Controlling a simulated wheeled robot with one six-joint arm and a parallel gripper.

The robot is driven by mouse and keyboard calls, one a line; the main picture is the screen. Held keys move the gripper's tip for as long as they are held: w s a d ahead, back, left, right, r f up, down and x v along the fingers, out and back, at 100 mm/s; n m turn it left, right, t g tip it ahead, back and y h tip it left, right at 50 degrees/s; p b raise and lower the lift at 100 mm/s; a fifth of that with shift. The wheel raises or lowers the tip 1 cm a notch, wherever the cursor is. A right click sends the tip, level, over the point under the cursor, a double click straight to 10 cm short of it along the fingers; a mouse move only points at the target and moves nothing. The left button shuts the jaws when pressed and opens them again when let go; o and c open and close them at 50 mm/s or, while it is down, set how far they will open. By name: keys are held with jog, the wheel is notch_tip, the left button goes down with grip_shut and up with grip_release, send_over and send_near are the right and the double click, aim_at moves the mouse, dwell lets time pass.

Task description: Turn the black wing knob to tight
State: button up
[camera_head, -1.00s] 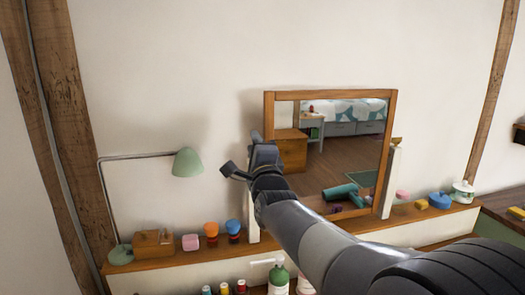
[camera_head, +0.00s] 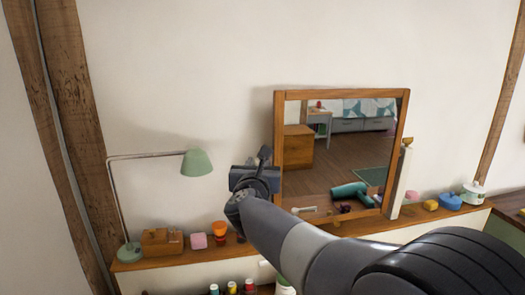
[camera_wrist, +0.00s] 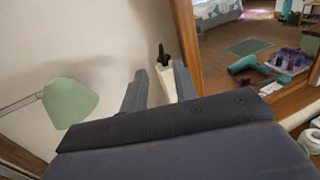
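The black wing knob (camera_wrist: 163,55) shows small in the wrist view, at the top of a pale post (camera_wrist: 166,79) left of the mirror's wooden frame (camera_wrist: 186,45). It looks longer up and down than across. My gripper (camera_wrist: 159,68) is open and empty, with its two fingers apart. In the picture the knob lies between and just beyond the fingertips, and I see no contact. In the head view my gripper (camera_head: 250,168) is left of the mirror frame (camera_head: 278,150). My arm covers the left post there, and I cannot make out the knob clearly.
A green lamp (camera_head: 197,163) stands left of my gripper. The wooden shelf (camera_head: 130,264) carries a wooden box (camera_head: 160,241), a pink block (camera_head: 198,241) and an orange item (camera_head: 219,228). A brass-coloured knob (camera_head: 407,141) tops the right post (camera_head: 400,180). The wall above is clear.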

jog(key=w, duration=0.3)
jog(key=w+p, duration=0.1)
jog(key=w, duration=0.2)
jog(key=w+p, duration=0.1)
jog(key=w, duration=0.2)
jog(key=shift+d, duration=0.4)
jog(key=shift+s, duration=0.1)
jog(key=shift+c, duration=0.5)
grip_shut()
